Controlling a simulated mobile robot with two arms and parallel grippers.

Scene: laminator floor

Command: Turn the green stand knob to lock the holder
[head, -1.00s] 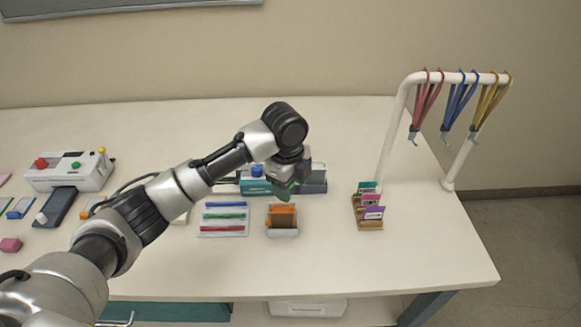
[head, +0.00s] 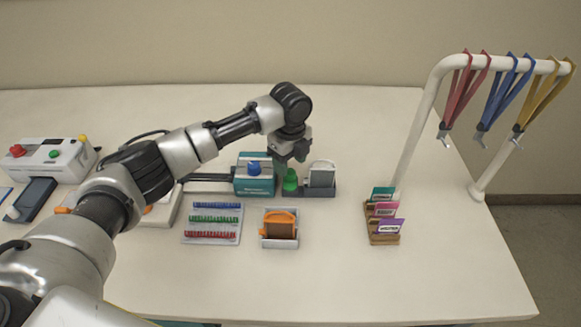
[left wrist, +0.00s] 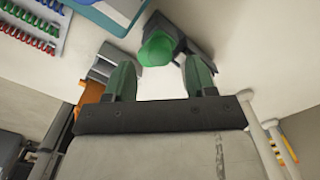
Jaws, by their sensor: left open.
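The green stand knob (head: 290,181) stands on the dark base between a teal box (head: 254,183) with a blue knob and an upright pale grey holder (head: 322,174). My left gripper (head: 293,157) is just above and behind the knob in the head view, its fingertips partly hidden. In the left wrist view, its two green fingers (left wrist: 160,78) are spread apart and empty. There the green knob (left wrist: 156,49) shows beyond the gap between them, nearer the left finger. I cannot tell whether they touch it. My right gripper is not in view.
An orange item in a grey cradle (head: 264,242), a tray of coloured strips (head: 211,238) and a wooden card rack (head: 383,239) stand in front. A white rail (head: 433,85) with lanyards rises at right.

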